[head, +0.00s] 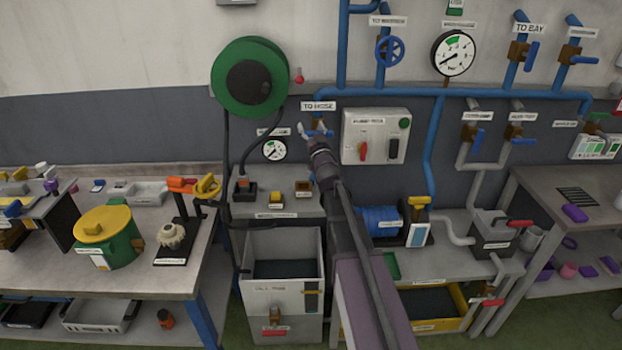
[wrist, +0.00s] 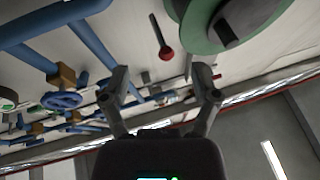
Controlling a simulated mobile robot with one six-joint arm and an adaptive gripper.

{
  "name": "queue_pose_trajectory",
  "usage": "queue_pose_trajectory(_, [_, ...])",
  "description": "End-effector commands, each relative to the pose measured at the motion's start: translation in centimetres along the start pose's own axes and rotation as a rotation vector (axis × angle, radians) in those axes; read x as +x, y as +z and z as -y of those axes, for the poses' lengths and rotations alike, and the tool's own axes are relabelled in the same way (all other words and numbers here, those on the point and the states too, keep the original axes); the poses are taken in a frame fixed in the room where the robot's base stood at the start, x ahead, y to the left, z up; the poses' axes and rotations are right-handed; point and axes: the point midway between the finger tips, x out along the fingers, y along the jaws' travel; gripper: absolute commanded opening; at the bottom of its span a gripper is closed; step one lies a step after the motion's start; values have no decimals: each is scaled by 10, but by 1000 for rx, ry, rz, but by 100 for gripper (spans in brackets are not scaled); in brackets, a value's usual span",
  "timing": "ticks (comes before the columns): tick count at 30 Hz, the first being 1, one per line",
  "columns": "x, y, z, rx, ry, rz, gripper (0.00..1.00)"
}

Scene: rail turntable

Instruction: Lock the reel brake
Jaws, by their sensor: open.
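The green hose reel (head: 250,78) with a dark hub hangs on the wall at upper centre. A small lever with a red knob (head: 298,79) sticks out beside its right edge. In the wrist view the red knob (wrist: 166,52) on its dark stem lies beyond the fingertips, and the reel (wrist: 228,28) is at the top right. My gripper (head: 312,130) is open and empty, below the knob and in front of the wall near the "TO HOSE" label. The wrist view shows its two fingers (wrist: 160,76) spread, apart from knob and reel.
Blue pipes (head: 430,92) with valves run along the wall to the right, with a pressure gauge (head: 453,53). A switch box (head: 375,136) is right of my gripper. A dark hose hangs from the reel to the bench. Wall around the knob is mostly clear.

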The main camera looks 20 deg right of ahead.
Motion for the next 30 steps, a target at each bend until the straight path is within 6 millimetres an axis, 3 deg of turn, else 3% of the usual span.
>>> queue_pose_trajectory(14, [-22, 27, 1, -7, 97, 232, 78])
queue_pose_trajectory(30, [-62, 60, 6, -15, 181, 527, 78])
